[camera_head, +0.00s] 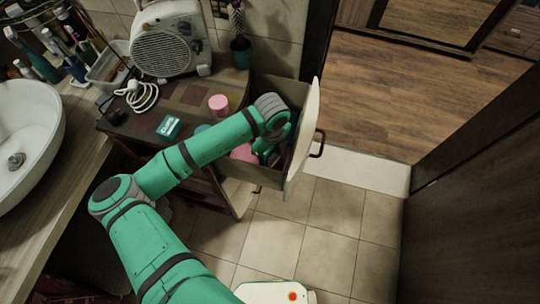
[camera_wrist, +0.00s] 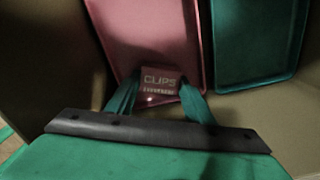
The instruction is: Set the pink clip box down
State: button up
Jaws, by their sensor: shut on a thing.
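The pink clip box (camera_wrist: 160,78), with pale "CLIPS" lettering, is between the two teal fingers of my gripper (camera_wrist: 157,92) in the wrist view. My gripper is shut on it. Behind it is a larger pink tray (camera_wrist: 150,30) in the open drawer (camera_head: 303,148). The box is over the near end of this tray; I cannot tell whether it touches the tray floor. A teal tray (camera_wrist: 256,45) lies to the right of the pink one. In the head view my arm reaches into the drawer, and the clip box cannot be made out there.
The cabinet top (camera_head: 200,93) holds a pink jar (camera_head: 218,105), a teal labelled box (camera_head: 169,127), a fan heater (camera_head: 170,45) and a dark plant pot (camera_head: 241,52). The drawer front with its handle (camera_head: 318,145) stands out over the tiles. Floor right of it is clear.

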aim_at(271, 159)
jog(key=o, duration=0.7)
jog(key=shift+f, duration=0.1)
jog(key=o, duration=0.4)
jog(key=shift+a, duration=0.1)
jog(key=shift+w, duration=0.1)
notch_tip(271, 159, up, 12)
jog(key=shift+r, duration=0.15)
